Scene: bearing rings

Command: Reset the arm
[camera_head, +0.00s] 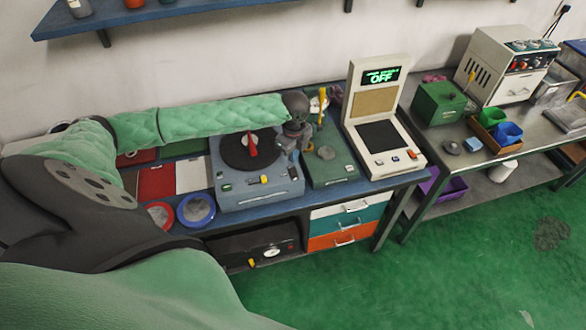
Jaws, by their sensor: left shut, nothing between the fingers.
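My left arm reaches in from the left in a green padded sleeve, stretched over the workbench (220,228). My left gripper (292,152) is shut and empty, hanging at the right edge of the grey-blue turntable machine (280,190) with its black disc (236,152) and red pointer. It hangs beside the green machine (318,170). I cannot tell whether it touches either one. My right gripper is not in view. I cannot make out any bearing ring clearly.
A beige console (362,130) reading "OFF" stands right of the green machine. A red-rimmed dish (160,214) and a blue-rimmed dish (196,210) sit at the front left. A metal table (470,160) with bins stands at the right. The green floor (450,270) is open.

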